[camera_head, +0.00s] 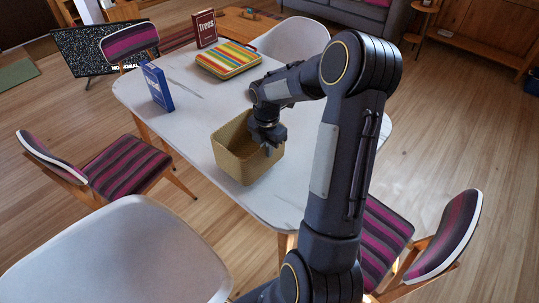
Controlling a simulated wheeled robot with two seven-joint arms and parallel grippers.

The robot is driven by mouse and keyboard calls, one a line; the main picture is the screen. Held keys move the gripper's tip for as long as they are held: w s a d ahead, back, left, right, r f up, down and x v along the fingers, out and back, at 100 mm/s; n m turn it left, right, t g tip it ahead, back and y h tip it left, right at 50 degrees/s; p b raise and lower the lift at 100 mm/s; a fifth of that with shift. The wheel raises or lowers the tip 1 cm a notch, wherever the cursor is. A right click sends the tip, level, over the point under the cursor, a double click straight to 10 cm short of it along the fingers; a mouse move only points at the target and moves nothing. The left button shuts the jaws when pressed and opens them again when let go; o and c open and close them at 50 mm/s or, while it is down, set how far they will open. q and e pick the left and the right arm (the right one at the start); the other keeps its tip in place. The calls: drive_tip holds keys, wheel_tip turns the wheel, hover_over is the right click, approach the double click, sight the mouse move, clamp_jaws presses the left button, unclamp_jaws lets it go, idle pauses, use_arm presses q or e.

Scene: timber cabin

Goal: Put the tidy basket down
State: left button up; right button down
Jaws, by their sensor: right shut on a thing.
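The tidy basket (237,158) is a tan, open-topped box at the near part of the white table (190,95). It looks roughly upright. I cannot tell whether its bottom touches the tabletop or hangs just above it. My right gripper (268,148) is shut on the basket's rim at its right side. The fingertips are partly hidden by the dark wrist. The inside of the basket looks empty where it shows. My left gripper does not show.
The tabletop left of the basket is clear.

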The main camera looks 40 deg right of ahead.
drive_tip(key=shift+s+d+f, duration=0.1)
drive_tip(key=shift+d+f, duration=0.05)
drive_tip(key=shift+f, duration=0.85)
drive_tip(key=shift+s+d+f, duration=0.1)
drive_tip(key=shift+f, duration=0.85)
drive_tip(key=shift+f, duration=0.15)
drive_tip(key=c, duration=1.6)
unclamp_jaws()
